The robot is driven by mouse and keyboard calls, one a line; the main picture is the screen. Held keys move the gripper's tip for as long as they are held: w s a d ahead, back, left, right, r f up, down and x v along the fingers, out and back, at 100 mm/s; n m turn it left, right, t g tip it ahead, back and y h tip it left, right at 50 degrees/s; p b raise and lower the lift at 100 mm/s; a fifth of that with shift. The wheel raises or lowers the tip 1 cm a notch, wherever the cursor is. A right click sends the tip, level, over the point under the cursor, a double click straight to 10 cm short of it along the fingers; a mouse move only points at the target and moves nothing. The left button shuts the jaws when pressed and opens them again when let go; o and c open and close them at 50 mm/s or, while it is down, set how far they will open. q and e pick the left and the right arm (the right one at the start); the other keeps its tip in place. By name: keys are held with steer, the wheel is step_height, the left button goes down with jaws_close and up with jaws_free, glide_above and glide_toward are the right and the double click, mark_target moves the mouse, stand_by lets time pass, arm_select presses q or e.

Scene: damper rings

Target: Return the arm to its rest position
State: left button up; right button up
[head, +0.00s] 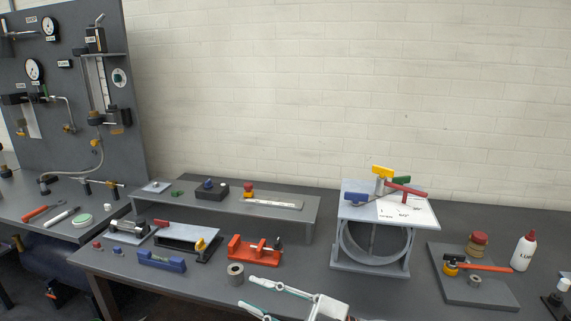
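My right gripper (249,293) comes in at the bottom centre of the head view. Its two pale fingers point left and stand apart, with nothing seen between them. It is in front of a grey ring (235,274) on the table, and I see a gap between them. The lower finger is partly cut off by the picture's bottom edge. My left gripper does not show. A grey duct stand (372,262) with a round opening stands to the right of the gripper, with coloured handles (384,172) on its top plate.
An orange fixture (254,250) and a blue level (162,261) lie on the grey table. A raised shelf (312,207) stands behind. At right are a grey board (484,291) with an orange-handled tool and a white bottle (524,251). A gauge panel (75,130) rises at left.

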steer(key=w+d+f+m+t+h, duration=0.1)
steer(key=d+f+m+t+h, duration=1)
steer(key=d+f+m, duration=0.4)
steer(key=s+d+f+m+g+h, duration=0.1)
steer(key=s+d+f+h, duration=0.1)
steer(key=f, duration=0.5)
steer(key=s+d+f+m+g+h, duration=0.1)
steer(key=s+d+f+h, duration=0.2)
steer(key=s+d+f, duration=0.1)
step_height(320, 180, down, 3)
steer(key=shift+s+d+r+m+g+h, duration=0.15)
steer(key=shift+s+d+m+g+h, duration=0.2)
steer(key=shift+s, duration=0.35)
steer(key=s+d+f+g, duration=0.1)
steer(key=s+d+f, duration=0.1)
steer(key=s, duration=0.1)
steer(key=s+d+f+m+g+h, duration=0.1)
steer(key=s+d+f, duration=0.1)
steer(key=s+f, duration=0.1)
steer(key=s+d+f+g+h, duration=0.1)
steer(key=s+d+f, duration=0.1)
steer(key=s+f, duration=0.1)
steer(key=shift+s+f+m, duration=0.2)
steer(key=shift+s+m, duration=0.05)
steer(key=shift+s, duration=0.4)
steer(key=shift+w, duration=0.1)
